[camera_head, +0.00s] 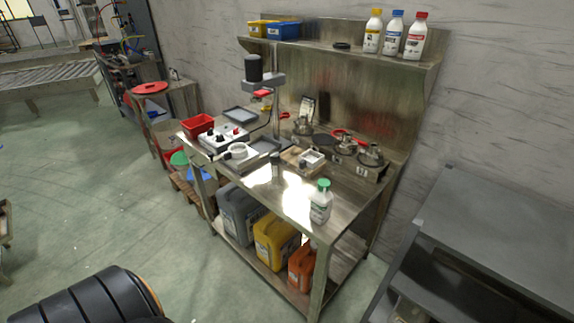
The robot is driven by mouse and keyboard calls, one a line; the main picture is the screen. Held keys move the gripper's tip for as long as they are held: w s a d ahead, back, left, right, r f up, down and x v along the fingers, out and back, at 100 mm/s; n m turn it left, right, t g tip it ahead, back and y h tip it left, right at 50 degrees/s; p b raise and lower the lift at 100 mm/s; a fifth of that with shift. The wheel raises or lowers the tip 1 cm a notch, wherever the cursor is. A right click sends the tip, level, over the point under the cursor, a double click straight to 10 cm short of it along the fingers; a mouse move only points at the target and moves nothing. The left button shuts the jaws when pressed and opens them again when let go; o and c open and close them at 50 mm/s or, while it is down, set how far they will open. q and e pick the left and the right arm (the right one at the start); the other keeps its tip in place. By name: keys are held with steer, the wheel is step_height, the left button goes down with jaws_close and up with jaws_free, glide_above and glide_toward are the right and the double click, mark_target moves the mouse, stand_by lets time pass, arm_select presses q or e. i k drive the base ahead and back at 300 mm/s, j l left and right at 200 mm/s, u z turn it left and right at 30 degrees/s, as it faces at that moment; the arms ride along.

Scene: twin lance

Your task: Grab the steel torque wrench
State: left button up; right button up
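I cannot make out a steel torque wrench for certain in the head view. The steel workbench (345,205) stands against the wall in the middle, with many small items on its top. A small red item (284,115) and a larger red-edged item (340,133) lie toward the back of the top, too small to identify. Round metal parts (370,155) stand at the back right of the top. Neither gripper is in view.
A white bottle with a green cap (320,201) stands near the bench's front right corner. A red bin (198,126) and control box (223,138) are at the left. Jugs (276,241) fill the lower shelf. A grey table (500,235) stands right. Floor (90,190) at left is mostly clear.

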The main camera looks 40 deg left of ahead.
mark_target(275, 185)
steer(key=j+z, duration=0.1)
steer(key=j, duration=0.9)
steer(key=j+z, duration=0.1)
steer(key=j, duration=0.85)
steer(key=j+z, duration=0.1)
steer(key=j, duration=0.9)
steer(key=k+j+z, duration=0.1)
steer(key=j, duration=0.85)
